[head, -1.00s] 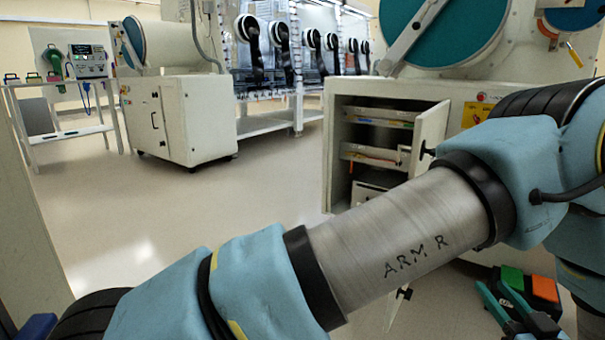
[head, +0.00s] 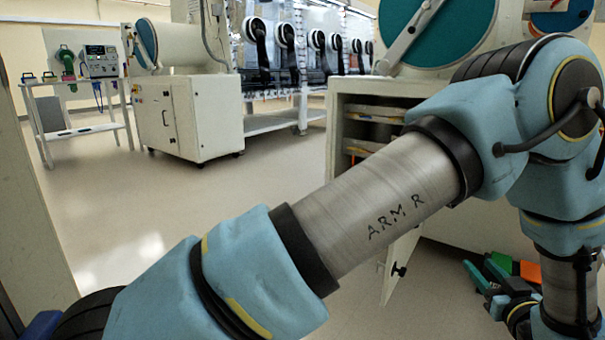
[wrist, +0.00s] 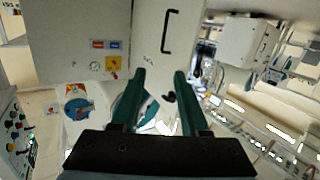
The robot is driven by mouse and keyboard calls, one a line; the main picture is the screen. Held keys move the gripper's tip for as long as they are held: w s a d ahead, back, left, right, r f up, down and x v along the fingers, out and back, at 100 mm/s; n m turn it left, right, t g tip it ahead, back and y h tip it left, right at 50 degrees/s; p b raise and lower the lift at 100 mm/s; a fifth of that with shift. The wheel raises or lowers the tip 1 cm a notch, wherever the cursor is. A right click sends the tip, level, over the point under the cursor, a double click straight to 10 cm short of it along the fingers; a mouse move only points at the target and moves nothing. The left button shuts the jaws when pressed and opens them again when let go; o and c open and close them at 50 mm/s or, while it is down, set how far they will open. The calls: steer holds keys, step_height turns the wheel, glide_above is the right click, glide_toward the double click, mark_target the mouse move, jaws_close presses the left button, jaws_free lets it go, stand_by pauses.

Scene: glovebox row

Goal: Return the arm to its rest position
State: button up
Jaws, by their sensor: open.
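My arm (head: 385,205), marked ARM R, crosses the head view from lower left to upper right, then bends down at the right edge. My gripper (head: 481,268) hangs low at the right of the head view, in front of the cabinet's lower part. In the wrist view my gripper (wrist: 160,75) has its two teal fingers apart, with nothing held between them.
An open cabinet (head: 345,98) with shelves stands behind my arm, its door (head: 397,268) swung out. A green and orange item (head: 530,271) lies beside my gripper. A white cart (head: 85,132) stands far left. The floor (head: 200,200) at left is clear.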

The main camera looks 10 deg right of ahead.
steer(key=w+a+r+g, duration=0.2)
steer(key=w+a, duration=0.2)
steer(key=w, duration=0.5)
steer(key=w+a+r+g, duration=0.2)
steer(key=w+a, duration=0.2)
steer(key=w, duration=0.6)
steer(key=w+a+g, duration=0.4)
steer(key=a, duration=1.1)
steer(key=s+a+g+y, duration=0.15)
steer(key=s+a, duration=0.25)
steer(key=a, duration=0.5)
steer(key=s+a+n+g+y, duration=0.1)
steer(key=s+a+g, duration=0.25)
steer(key=a, duration=0.65)
steer(key=s+a+g+y, duration=0.1)
steer(key=s+a+y, duration=0.1)
steer(key=s+a, duration=0.5)
step_height(320, 180, up, 38)
steer(key=w+a+p, duration=0.1)
steer(key=a+p, duration=0.1)
steer(key=p, duration=3.6)
steer(key=shift+w+a+r+g, duration=0.2)
steer(key=shift+a+g, duration=0.1)
steer(key=shift+a, duration=0.1)
